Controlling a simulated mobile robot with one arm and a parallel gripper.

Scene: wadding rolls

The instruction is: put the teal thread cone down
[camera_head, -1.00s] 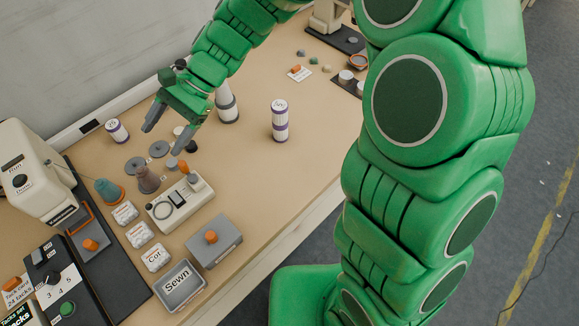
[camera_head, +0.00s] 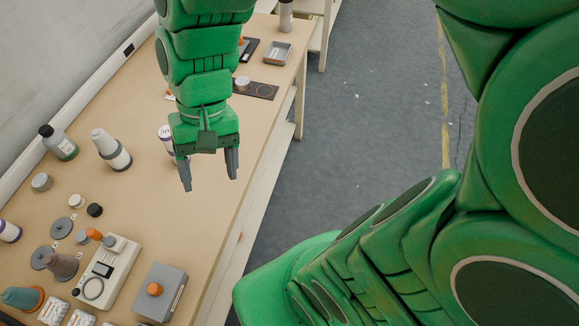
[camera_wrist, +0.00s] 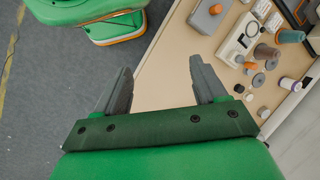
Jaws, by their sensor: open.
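The teal thread cone (camera_head: 20,297) stands at the lower left of the head view, on the table with orange showing at its base. It also shows at the upper right of the wrist view (camera_wrist: 291,37). My gripper (camera_head: 209,184) is open and empty, high over the table's front edge and well to the right of the cone. In the wrist view the two fingers of my gripper (camera_wrist: 162,66) are apart with nothing between them.
A brown cone (camera_head: 62,265), a white device (camera_head: 108,270) and a grey box with an orange knob (camera_head: 160,292) stand near the teal cone. A white-purple roll (camera_head: 165,137) is partly behind my gripper. The table (camera_head: 150,215) is clear below my gripper.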

